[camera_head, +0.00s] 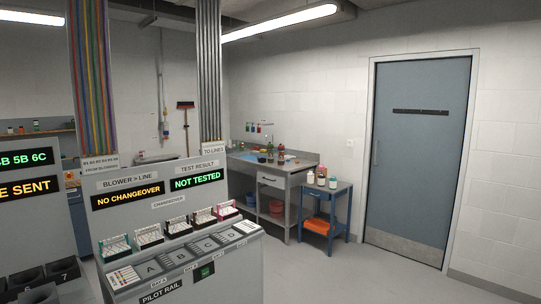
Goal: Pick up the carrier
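I cannot tell for certain which thing is the carrier. Several small racks stand in a row on the ledge of the grey console (215,262), each with pale pieces in it. The leftmost rack (115,247) has a dark green frame and the rightmost rack (227,211) a pink one. Below them are dark pads lettered A (150,267), B, C and D. A pale panel (124,277) with coloured marks lies left of A. My gripper is not in view.
Signs on the console read "NO CHANGEOVER" (128,195) and "NOT TESTED" (197,179). A grey sink bench (272,180) and a blue cart (326,208) with bottles stand behind. Floor (350,275) is clear before the door (417,160).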

